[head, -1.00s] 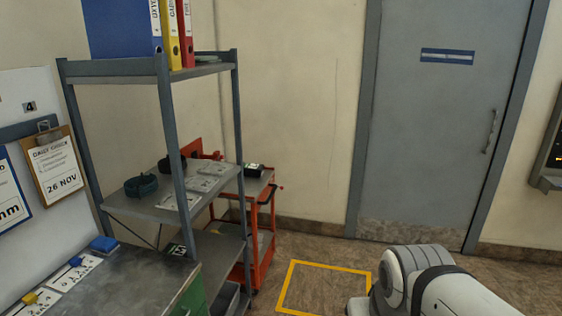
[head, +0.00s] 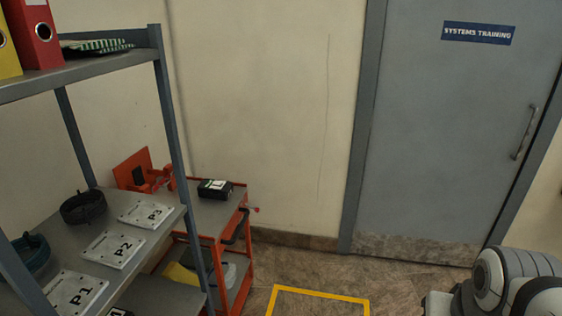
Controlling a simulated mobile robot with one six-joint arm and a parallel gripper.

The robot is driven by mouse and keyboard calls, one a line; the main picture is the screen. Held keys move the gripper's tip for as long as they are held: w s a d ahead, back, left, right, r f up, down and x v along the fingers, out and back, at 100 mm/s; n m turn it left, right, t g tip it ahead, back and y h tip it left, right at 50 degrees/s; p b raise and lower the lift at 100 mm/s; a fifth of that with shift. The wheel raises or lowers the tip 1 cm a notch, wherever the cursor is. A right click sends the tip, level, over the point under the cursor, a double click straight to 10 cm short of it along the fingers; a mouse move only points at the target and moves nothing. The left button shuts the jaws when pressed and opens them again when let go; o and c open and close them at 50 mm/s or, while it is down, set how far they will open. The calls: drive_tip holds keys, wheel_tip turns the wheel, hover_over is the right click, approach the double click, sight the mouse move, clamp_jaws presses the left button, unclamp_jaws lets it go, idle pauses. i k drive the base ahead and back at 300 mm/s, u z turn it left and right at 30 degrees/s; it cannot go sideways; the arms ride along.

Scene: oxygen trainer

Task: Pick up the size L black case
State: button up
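A black case (head: 215,189) with a white and green label lies on the top of a red trolley (head: 247,198) beyond the shelf unit. Its size letter is too small to read. Part of another dark item with a white mark (head: 120,313) shows at the bottom edge, mostly cut off; I cannot tell what it is. White links of my arm show at the lower right. My gripper is outside the picture.
A grey metal shelf unit (head: 172,110) fills the left, holding dark round items and plates marked P1, P2 and P3. A yellow floor outline (head: 320,294) lies on clear floor before a grey door (head: 440,150).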

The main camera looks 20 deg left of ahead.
sight(220, 191)
drive_tip(key=u, duration=0.05)
drive_tip(key=i, duration=1.5)
drive_tip(key=u, duration=0.85)
drive_tip(key=i, duration=1.15)
drive_tip(key=u, duration=1.25)
drive_tip(key=i, duration=0.6)
drive_tip(key=u, duration=0.3)
